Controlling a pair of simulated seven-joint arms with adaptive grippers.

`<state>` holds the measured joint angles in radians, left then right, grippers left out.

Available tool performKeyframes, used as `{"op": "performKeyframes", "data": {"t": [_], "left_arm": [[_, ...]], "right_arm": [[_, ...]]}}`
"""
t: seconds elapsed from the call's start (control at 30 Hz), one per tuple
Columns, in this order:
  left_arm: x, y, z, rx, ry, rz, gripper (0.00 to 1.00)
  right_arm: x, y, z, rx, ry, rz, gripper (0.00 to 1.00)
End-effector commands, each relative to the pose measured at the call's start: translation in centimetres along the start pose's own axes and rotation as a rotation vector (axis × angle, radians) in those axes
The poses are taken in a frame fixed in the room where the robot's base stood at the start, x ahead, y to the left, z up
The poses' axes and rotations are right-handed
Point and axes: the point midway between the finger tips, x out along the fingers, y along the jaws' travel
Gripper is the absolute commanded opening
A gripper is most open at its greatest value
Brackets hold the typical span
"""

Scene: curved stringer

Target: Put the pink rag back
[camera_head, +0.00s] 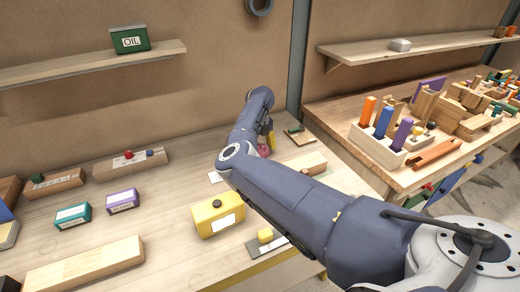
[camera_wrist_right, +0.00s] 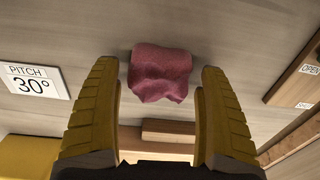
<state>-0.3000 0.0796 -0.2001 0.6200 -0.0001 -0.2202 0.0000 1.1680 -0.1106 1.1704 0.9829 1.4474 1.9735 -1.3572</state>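The pink rag (camera_wrist_right: 160,73) lies crumpled on the wooden table top in the right wrist view, between and just ahead of my right fingertips. In the head view only a small bit of the rag (camera_head: 263,150) shows beside my right gripper (camera_head: 268,137), mostly hidden by my arm. In the wrist view my right gripper (camera_wrist_right: 160,85) has its two yellow fingers wide apart on either side of the rag, with nothing between them held. My left gripper is not in view.
A yellow box (camera_head: 217,215) stands in front of my right arm. A white "PITCH 30°" card (camera_wrist_right: 33,83) and wooden blocks (camera_wrist_right: 167,131) lie near the rag. A shelf (camera_head: 90,65) holds a green oil can (camera_head: 130,40). A second bench (camera_head: 440,165) at right is crowded.

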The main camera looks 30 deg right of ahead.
Motion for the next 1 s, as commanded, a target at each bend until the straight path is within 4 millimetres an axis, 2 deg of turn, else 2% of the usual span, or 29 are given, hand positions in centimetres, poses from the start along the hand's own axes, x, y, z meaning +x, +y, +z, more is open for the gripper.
{"op": "performKeyframes", "data": {"t": [0.23, 0.37, 0.47, 0.8, 1.0], "left_arm": [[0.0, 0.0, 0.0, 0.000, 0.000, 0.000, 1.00], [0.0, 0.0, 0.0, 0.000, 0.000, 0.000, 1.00], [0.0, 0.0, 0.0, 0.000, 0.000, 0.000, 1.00], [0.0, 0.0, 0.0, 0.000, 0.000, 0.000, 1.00], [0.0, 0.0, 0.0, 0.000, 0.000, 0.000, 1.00]], "right_arm": [[-0.1, 0.0, 0.0, 0.000, 0.000, 0.000, 0.78], [-0.8, 0.0, 0.1, 0.002, -0.002, 0.001, 0.78], [-2.0, 0.0, 0.1, 0.001, -0.002, -0.001, 0.78], [-8.0, 0.1, 0.1, 0.001, -0.003, 0.001, 0.78], [-10.6, 0.0, 0.1, 0.001, -0.002, 0.002, 0.78]]}}
